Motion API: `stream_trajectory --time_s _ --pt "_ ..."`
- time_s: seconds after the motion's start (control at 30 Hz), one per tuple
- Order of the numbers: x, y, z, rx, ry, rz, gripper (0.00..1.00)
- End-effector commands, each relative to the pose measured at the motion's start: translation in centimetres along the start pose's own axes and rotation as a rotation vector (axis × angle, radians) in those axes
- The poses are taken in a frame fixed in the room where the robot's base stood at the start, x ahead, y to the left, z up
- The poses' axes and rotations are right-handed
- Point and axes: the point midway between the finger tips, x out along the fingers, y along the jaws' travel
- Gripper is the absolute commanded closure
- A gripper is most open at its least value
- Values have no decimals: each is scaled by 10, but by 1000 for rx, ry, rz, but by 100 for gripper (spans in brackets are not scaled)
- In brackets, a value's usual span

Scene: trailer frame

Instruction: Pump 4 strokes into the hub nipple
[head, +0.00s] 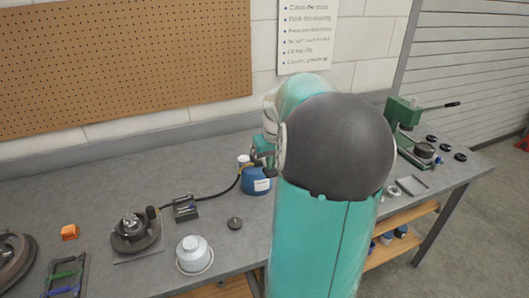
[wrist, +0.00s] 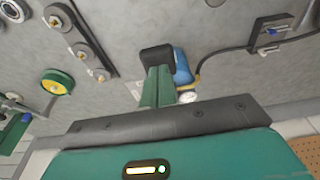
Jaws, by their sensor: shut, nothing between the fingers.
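The hub (head: 135,230), a dark round part with a raised centre, sits on a plate at the left of the bench. Its nipple is too small to make out. The blue grease pump (head: 257,182) stands near the bench middle, partly hidden by my arm. Its black hose (head: 218,193) runs left past a small dark block (head: 186,207) towards the hub; I cannot tell whether its end is on the nipple. In the wrist view, my gripper (wrist: 157,58) is shut and empty, close beside the blue pump (wrist: 183,66). I cannot tell whether it touches the pump or its handle.
A green press (head: 405,125) stands at the right. A pegboard (head: 120,60) hangs behind.

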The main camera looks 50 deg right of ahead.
Motion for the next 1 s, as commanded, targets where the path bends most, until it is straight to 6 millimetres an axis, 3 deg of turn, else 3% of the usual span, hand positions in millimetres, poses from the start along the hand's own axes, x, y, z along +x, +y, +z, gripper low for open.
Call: stream_trajectory --time_s 0.37,1.0 --pt "20 0 5 0 -2 -1 100" --pt "26 0 5 0 0 -1 100"
